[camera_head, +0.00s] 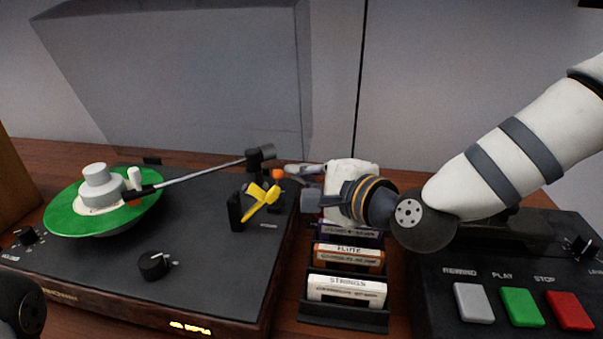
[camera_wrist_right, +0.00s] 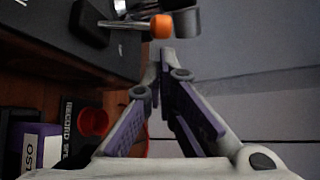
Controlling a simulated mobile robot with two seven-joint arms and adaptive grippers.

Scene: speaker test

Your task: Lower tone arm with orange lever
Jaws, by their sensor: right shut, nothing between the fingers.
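The turntable (camera_head: 210,255) stands at the left with a tilted-looking green record (camera_head: 70,215) on it. The silver tone arm (camera_head: 200,174) runs from its black pivot to a head over the record's right part; I cannot tell whether it touches. The orange lever tip (camera_head: 278,174) is a small knob right of the pivot. My right gripper (camera_head: 297,171) is shut and empty, its fingers pointing left close to the knob. In the right wrist view the orange tip (camera_wrist_right: 161,26) on its metal rod lies just beyond the shut fingertips (camera_wrist_right: 167,60). My left gripper is out of view.
A yellow-handled part (camera_head: 262,200) sits on the turntable's right side. A rack of labelled cartridges (camera_head: 345,315) stands between the turntable and a black deck (camera_head: 440,300) with grey, green and red buttons. A large grey box (camera_head: 180,80) stands behind.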

